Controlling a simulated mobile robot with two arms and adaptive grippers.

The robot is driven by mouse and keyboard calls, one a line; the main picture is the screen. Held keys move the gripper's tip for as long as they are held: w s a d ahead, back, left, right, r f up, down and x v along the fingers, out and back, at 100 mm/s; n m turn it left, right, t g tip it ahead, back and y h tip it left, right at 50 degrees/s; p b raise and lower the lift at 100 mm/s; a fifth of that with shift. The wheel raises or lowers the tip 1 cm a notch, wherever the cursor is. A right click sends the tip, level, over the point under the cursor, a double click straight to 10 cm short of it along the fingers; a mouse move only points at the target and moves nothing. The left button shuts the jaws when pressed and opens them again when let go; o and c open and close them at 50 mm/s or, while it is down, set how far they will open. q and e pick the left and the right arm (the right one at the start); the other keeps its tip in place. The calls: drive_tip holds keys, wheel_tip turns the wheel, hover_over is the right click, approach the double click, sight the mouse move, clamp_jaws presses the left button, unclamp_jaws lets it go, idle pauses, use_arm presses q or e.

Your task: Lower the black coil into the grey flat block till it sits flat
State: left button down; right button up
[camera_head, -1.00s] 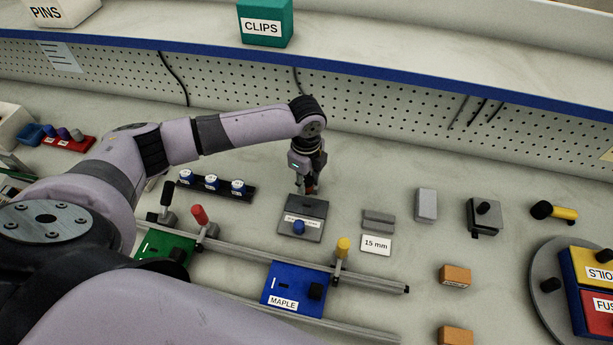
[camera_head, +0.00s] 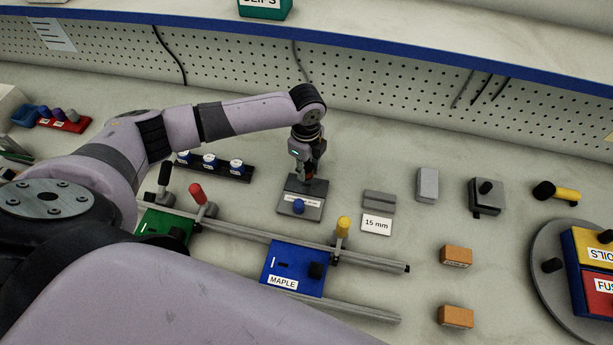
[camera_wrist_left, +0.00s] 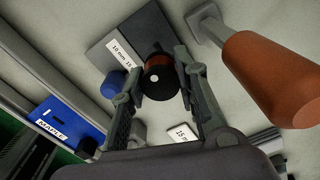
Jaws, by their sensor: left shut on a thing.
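My left gripper (camera_head: 308,176) is shut on the black coil and holds it at the back edge of the grey flat block (camera_head: 290,209) in the head view. In the left wrist view, the coil (camera_wrist_left: 160,85) is a short cylinder with a dark end, a light dot and copper-brown sides, between the fingertips of the left gripper (camera_wrist_left: 158,88). My right gripper is not in view.
A grey slotted block (camera_head: 378,199) with a 15 mm card (camera_head: 376,224) stands right of the flat block. A rack (camera_head: 232,176) of blue-and-white parts is at its left. The rail with the blue MAPLE board (camera_head: 285,258) and yellow-knobbed clamp (camera_head: 342,226) is in front.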

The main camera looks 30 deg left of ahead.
use_arm(q)
drive_tip(key=shift+f, duration=0.1)
drive_tip(key=shift+f+b, duration=0.6)
drive_tip(key=shift+f, duration=1)
drive_tip(key=shift+f+b, duration=0.45)
drive_tip(key=shift+f, duration=0.45)
idle(0.6)
drive_tip(key=c, duration=1.2)
unclamp_jaws()
drive_tip(key=shift+o, duration=0.2)
wheel_tip(320, 180, up, 12)
drive_tip(key=shift+f, duration=0.1)
